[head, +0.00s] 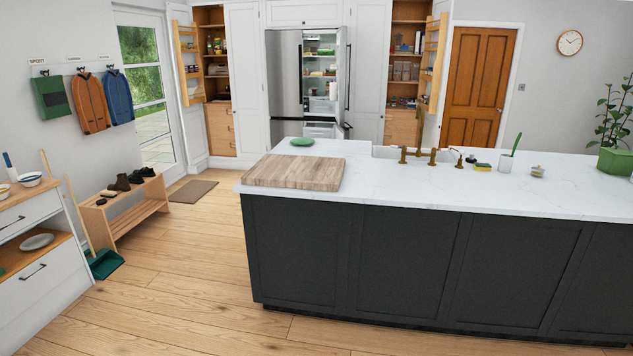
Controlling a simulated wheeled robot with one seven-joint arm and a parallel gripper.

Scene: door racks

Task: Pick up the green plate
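A small green plate (302,142) lies flat on the white worktop of the kitchen island, near its far left edge. It is just behind a wooden chopping board (294,172) and apart from it. Nothing rests on the plate that I can see. My gripper does not show in the head view.
The dark island (400,262) fills the middle and right. Its sink taps (432,155) stand right of the plate. Open wood floor (190,270) lies left of the island. A shoe bench (125,207), drawer unit (38,262) and green dustpan (104,263) line the left wall.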

